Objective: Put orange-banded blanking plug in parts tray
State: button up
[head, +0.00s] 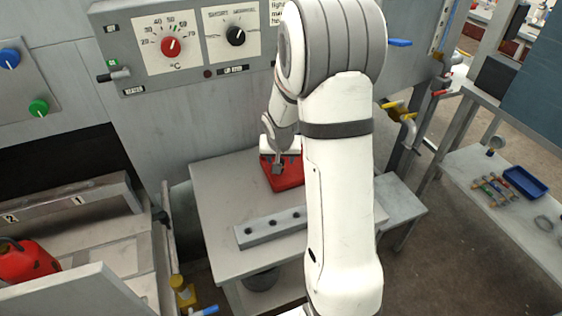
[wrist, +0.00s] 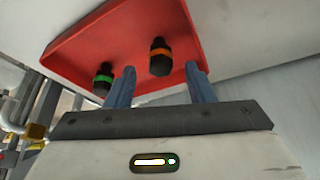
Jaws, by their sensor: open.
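The orange-banded blanking plug (wrist: 160,58) is black and lies in the red parts tray (wrist: 110,35), as the wrist view shows. A green-banded plug (wrist: 103,79) is in the same tray to its left. My gripper (wrist: 162,80) is open, its two blue-grey fingers apart, with the orange-banded plug showing in the gap beyond the fingertips. I cannot tell whether a finger touches it. In the head view the red tray (head: 283,181) sits on the grey table, with my gripper (head: 277,170) over it. The plugs are hidden there.
A grey block with holes (head: 268,226) lies on the table (head: 215,190) in front of the tray. A control panel (head: 190,45) stands behind. A side bench at right holds a blue tray (head: 525,183). A red can (head: 28,262) is at lower left.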

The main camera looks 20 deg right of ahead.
jog(key=s+a+r+n, duration=0.1)
jog(key=s+a+r, duration=0.2)
jog(key=s+r, duration=0.35)
jog(key=s+a+r+n, duration=0.1)
jog(key=s+a+r, duration=0.2)
jog(key=s+r, duration=0.35)
jog(key=s+a+r+n+y, duration=0.1)
jog(key=s+a, duration=0.1)
jog(key=s, duration=0.4)
jog(key=s+a+r+n+g, duration=0.1)
jog(key=s+a, duration=0.1)
jog(key=s, duration=0.5)
jog(key=shift+a+r+n+g+y, duration=0.15)
jog(key=shift+r+n+g+y, duration=0.15)
jog(key=shift+r+y, duration=0.1)
